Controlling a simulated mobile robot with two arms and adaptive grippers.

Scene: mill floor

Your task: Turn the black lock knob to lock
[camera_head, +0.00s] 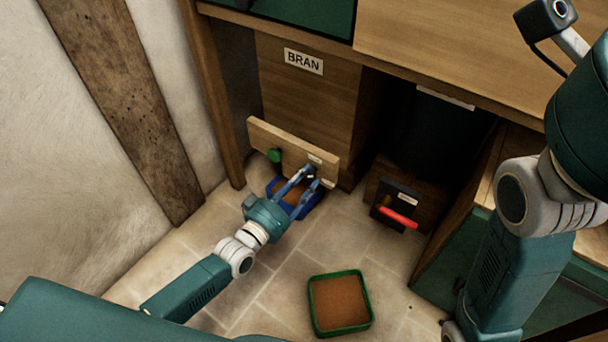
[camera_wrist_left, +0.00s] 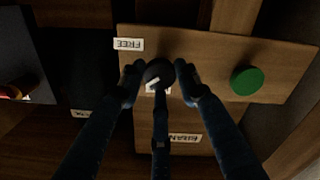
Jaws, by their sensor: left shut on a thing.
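The black lock knob (camera_wrist_left: 158,73) is round, with a white mark on its face, and sits on a pale wooden board. My left gripper (camera_wrist_left: 158,76) is shut on the knob, one finger on each side of it. In the head view the left gripper (camera_head: 307,174) reaches the right part of the board (camera_head: 285,143) and mostly hides the knob. A white label reading FREE (camera_wrist_left: 129,44) is beside the knob in the wrist view. Another white patch shows below the knob, partly covered. My right arm shows at the right of the head view; its gripper is out of frame.
A green button (camera_head: 274,155) is on the board's left part. A blue-rimmed tray (camera_head: 314,203) lies below the left gripper. A black panel with a red handle (camera_head: 398,218) stands to the right. A green-rimmed tray (camera_head: 368,300) of brown material lies on the tiled floor.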

